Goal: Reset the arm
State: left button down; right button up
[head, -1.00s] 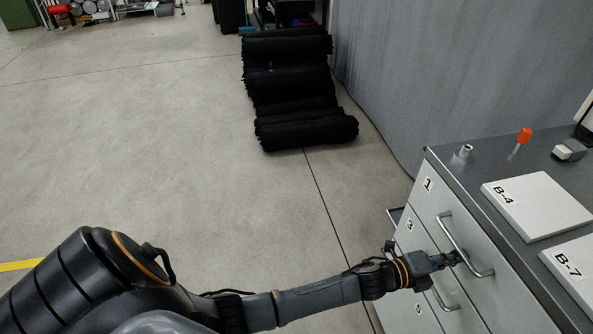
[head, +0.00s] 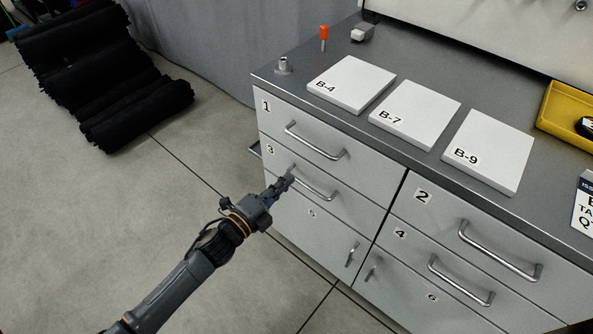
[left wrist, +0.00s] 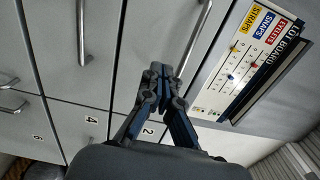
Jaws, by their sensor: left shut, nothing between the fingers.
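My left gripper (head: 287,178) is shut and empty. In the head view it is in front of the grey cabinet (head: 285,215), overlapping the left end of the handle (head: 318,190) of drawer 3; whether it touches is unclear. In the left wrist view the closed fingers (left wrist: 160,72) show against the cabinet fronts, with nothing between them. My left arm (head: 180,290) reaches up from the lower left. The drawers look shut. My right gripper is not in view.
White plates B-4 (head: 350,84), B-7 (head: 415,114) and B-9 (head: 487,150) lie on the cabinet top. An orange-topped piece (head: 324,36) and a yellow tray (head: 560,112) are there too. Black rolls (head: 85,70) lie at upper left. Open floor is left of the cabinet.

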pick_arm(q)
jog(key=s+a+f+n+g+y, duration=0.25)
jog(key=s+a+f+n, duration=0.2)
jog(key=f, duration=0.65)
jog(key=s+a+f+n+g+y, duration=0.1)
jog(key=s+a+f+n+y, duration=0.3)
jog(key=f, duration=0.6)
jog(key=s+a+f+n+g+y, duration=0.2)
jog(key=s+a+f+n, duration=0.35)
jog(key=f, duration=0.55)
jog(key=s+a+f+n+g, duration=0.1)
jog(key=s+f, duration=0.4)
jog(key=s, duration=0.5)
jog(key=s+a+f+n+g+y, duration=0.1)
jog(key=s+f+n+g, duration=0.3)
jog(key=s, duration=0.7)
jog(key=s+a+f+n+g+y, duration=0.1)
jog(key=s+f+n+g, duration=0.2)
jog(key=s+f, duration=0.3)
jog(key=s, duration=0.5)
jog(key=shift+f+n, duration=0.35)
jog(key=shift+n, duration=0.05)
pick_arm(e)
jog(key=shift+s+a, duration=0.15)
pick_arm(q)
jog(key=shift+a, duration=0.1)
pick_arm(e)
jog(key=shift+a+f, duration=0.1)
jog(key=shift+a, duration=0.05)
